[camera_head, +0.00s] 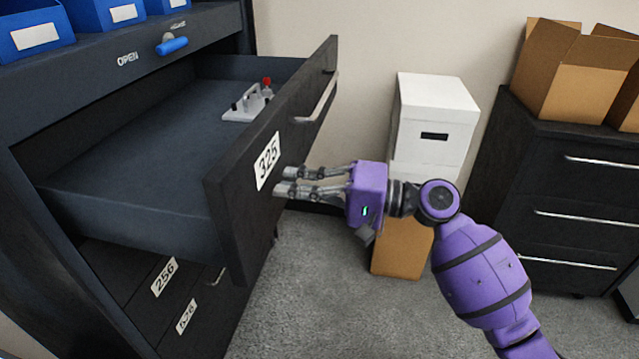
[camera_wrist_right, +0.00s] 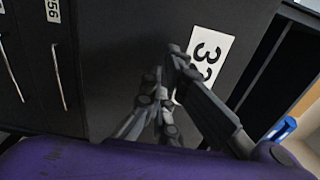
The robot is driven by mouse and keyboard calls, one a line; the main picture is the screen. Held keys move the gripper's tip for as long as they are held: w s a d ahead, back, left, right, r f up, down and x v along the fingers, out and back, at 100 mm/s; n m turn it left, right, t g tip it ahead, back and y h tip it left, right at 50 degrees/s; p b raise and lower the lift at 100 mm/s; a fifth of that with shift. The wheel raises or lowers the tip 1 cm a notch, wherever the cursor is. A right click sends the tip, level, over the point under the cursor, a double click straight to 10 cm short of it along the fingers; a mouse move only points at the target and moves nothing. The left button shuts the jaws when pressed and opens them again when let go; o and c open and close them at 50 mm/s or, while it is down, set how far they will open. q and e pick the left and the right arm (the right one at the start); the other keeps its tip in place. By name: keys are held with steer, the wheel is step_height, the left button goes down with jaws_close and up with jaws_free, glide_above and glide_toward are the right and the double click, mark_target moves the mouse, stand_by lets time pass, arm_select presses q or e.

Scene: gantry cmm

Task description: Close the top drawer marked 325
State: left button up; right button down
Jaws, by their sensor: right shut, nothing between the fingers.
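The top drawer marked 325 (camera_head: 240,200) stands pulled well out of the dark cabinet in the head view. Its front carries a white 325 label (camera_head: 267,160) and a bar handle (camera_head: 318,100). My right gripper (camera_head: 281,181) is shut and empty, its fingertips at the drawer front just below and right of the label. Whether they touch it I cannot tell. In the right wrist view the fingers (camera_wrist_right: 163,90) point at the dark front beside the partly covered label (camera_wrist_right: 208,58). My left gripper is not in view.
A light grey fixture with a red knob (camera_head: 250,103) lies inside the drawer. Closed drawers 256 (camera_head: 164,277) and another lie below. A blue lever (camera_head: 172,46) marked OPEN is above. White boxes (camera_head: 433,125) and a black cabinet (camera_head: 560,200) stand at right.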

steer(key=shift+a, duration=0.3)
steer(key=shift+w+a, duration=0.1)
steer(key=shift+a, duration=0.1)
